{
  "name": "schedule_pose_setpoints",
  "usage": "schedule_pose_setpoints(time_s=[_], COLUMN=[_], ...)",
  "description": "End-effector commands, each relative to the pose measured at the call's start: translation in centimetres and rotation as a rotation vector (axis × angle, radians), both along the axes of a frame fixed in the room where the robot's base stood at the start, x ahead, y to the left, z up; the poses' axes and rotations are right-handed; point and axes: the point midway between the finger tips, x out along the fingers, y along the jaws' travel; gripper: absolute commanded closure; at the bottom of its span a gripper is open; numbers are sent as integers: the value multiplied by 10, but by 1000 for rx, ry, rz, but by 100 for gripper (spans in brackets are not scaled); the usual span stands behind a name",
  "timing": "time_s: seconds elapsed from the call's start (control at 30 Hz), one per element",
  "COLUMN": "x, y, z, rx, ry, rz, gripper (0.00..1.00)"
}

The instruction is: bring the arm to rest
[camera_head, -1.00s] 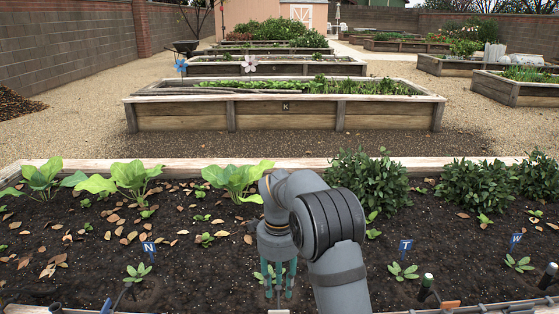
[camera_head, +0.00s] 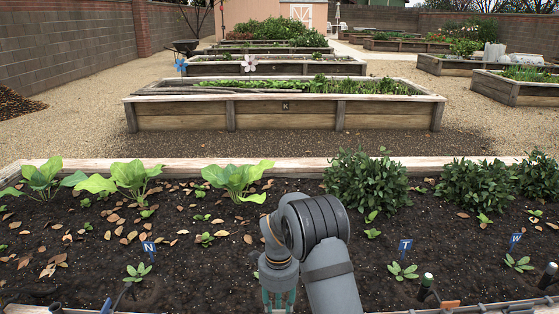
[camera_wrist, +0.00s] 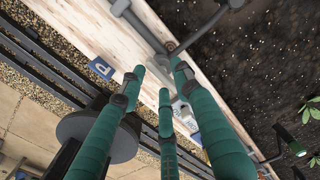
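My gripper (camera_head: 278,299) hangs low at the near edge of the front raised bed, at the bottom middle of the head view. Its green fingers point down, and the bottom of the picture cuts off the tips. In the wrist view my gripper (camera_wrist: 158,76) shows three green fingers spread apart with nothing between them. They are over the bed's pale wooden rim (camera_wrist: 150,38). My grey arm bends above the soil at the front.
Leafy plants (camera_head: 238,178) and dense bushes (camera_head: 367,182) line the bed's far side. Small seedlings stand near blue tags N (camera_head: 149,247), T (camera_head: 405,245) and W (camera_head: 515,239). In the wrist view a blue P tag (camera_wrist: 102,68) sits by the rim, beside dark rails.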

Motion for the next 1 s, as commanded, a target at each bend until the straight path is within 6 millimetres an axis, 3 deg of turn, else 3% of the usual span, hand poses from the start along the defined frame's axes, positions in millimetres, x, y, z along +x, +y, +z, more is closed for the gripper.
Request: schedule_pose_setpoints(time_s=[0.27, 0.77, 0.8, 1.0], x=[2, 2, 0, -1], y=[0, 0, 0, 0], z=[15, 119, 121, 71], rx=[1, 1, 0, -2], ry=[-5, -7, -1, 6], rz=[-25, -26, -27, -26], gripper=[68, 68, 68, 68])
